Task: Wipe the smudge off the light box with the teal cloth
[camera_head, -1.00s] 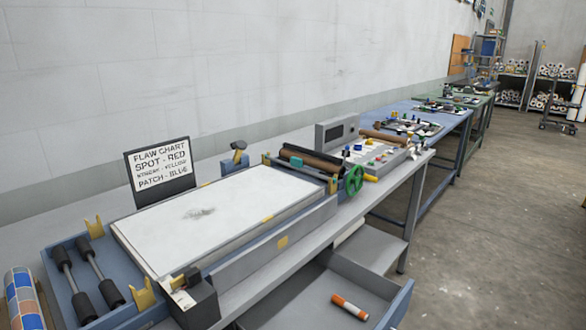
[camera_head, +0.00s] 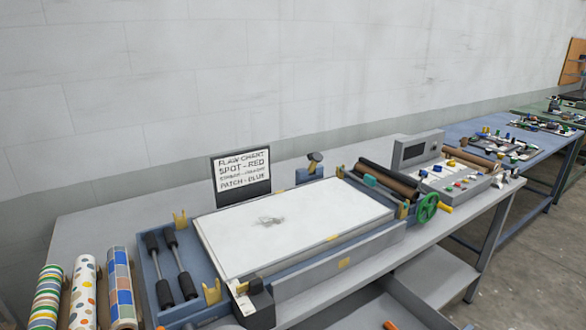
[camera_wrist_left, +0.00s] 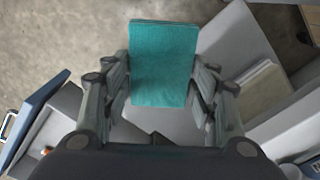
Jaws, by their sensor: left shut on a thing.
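The light box (camera_head: 345,205) is a white panel in a blue frame on the bench, in the head view. A grey smudge (camera_head: 271,221) lies a little left of its middle. My left gripper (camera_wrist_left: 158,95) shows only in the left wrist view, shut on the teal cloth (camera_wrist_left: 164,62). The cloth is a flat rectangle held up between the fingers, with grey surfaces and floor below it. My right gripper is in neither view.
A flaw chart sign (camera_head: 242,180) stands behind the light box. Patterned rolls (camera_head: 121,285) stand at the left. Black-handled rollers (camera_head: 181,262) lie in the frame's left end. A press with a green handwheel (camera_head: 427,207) is at the right. An open drawer (camera_head: 365,312) is below the front.

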